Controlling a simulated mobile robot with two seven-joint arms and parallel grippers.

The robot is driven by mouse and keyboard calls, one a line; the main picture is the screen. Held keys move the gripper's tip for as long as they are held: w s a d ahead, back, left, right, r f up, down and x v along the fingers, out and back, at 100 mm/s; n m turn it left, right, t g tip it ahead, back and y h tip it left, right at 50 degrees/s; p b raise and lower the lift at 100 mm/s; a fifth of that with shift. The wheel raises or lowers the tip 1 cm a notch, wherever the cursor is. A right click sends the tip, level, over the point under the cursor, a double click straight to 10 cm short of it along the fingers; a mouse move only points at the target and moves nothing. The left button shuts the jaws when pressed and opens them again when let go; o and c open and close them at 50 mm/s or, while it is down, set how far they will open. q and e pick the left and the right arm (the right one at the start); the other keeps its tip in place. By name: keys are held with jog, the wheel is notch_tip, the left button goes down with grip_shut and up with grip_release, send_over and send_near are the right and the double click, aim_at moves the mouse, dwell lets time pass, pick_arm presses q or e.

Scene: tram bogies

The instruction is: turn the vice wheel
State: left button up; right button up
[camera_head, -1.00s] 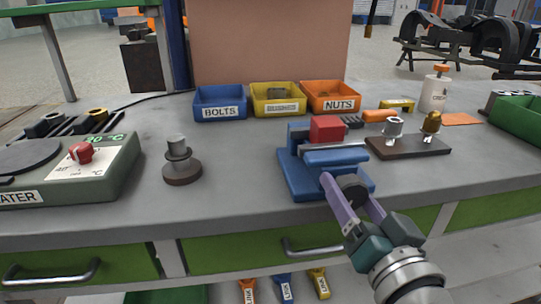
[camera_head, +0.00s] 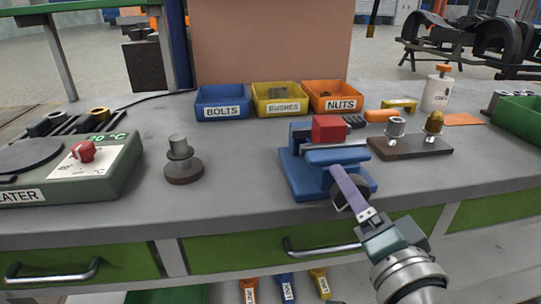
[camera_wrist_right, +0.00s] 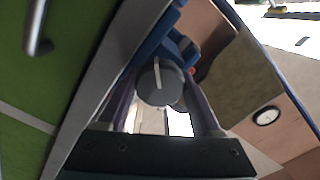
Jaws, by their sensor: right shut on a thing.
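The blue vice (camera_head: 300,178) stands on the grey workbench near its front edge, with a red block (camera_head: 329,128) at its jaws. Its dark round wheel (camera_head: 352,196) faces the front and is partly hidden behind my right gripper's purple finger. My right gripper (camera_head: 345,184) is shut on the wheel, reaching in from the lower right. In the right wrist view the wheel (camera_wrist_right: 160,82) sits between the two fingers, and a pale line marks its face. My left gripper is not in view.
A dark board with two fittings (camera_head: 410,147) lies right of the vice. Blue, yellow and orange bins (camera_head: 333,104) stand behind it. A stepped metal part (camera_head: 181,165) and a heater (camera_head: 95,170) stand left. A drawer handle (camera_head: 322,248) projects below the bench edge.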

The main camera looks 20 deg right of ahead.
dwell(0.3)
jog(key=o, duration=1.4)
jog(key=shift+f, duration=0.1)
